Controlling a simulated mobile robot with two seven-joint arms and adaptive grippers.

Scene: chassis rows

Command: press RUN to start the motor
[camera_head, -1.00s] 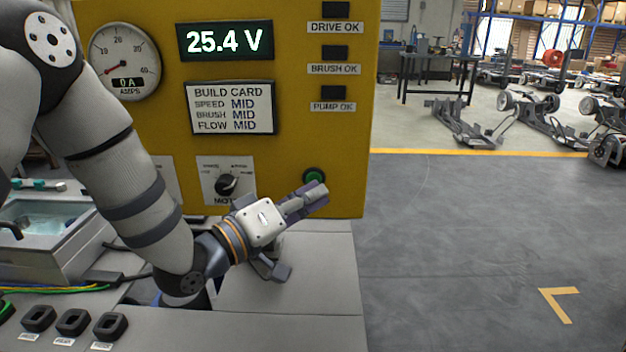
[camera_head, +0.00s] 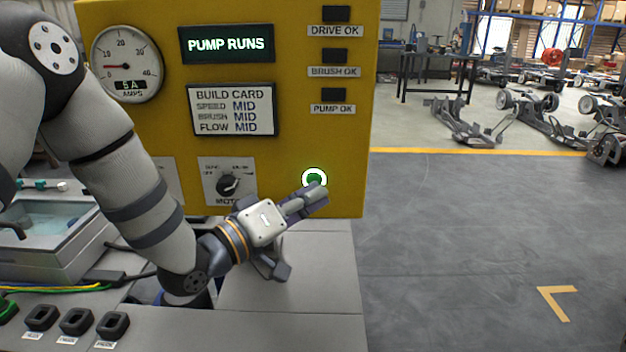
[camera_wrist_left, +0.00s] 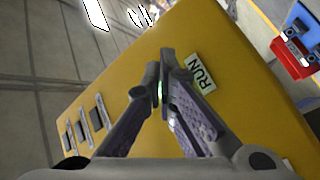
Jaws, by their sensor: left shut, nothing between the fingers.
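The RUN button (camera_head: 314,179) on the yellow panel (camera_head: 310,130) glows with a bright green-white ring in the head view. My left gripper (camera_head: 318,192) is shut and empty, its fingertips at the lower edge of the button; I cannot tell whether they touch it. In the left wrist view the closed fingertips (camera_wrist_left: 163,75) cover most of the button, beside the RUN label (camera_wrist_left: 201,73). The display (camera_head: 226,44) reads PUMP RUNS. The gauge (camera_head: 127,64) shows 5 A. The motor knob (camera_head: 229,185) is left of the gripper. My right gripper is out of view.
The DRIVE OK, BRUSH OK and PUMP OK lamps (camera_head: 334,95) are dark. The build card (camera_head: 233,110) reads MID on every line. A water tray (camera_head: 50,235) and black connectors (camera_head: 76,322) are at left.

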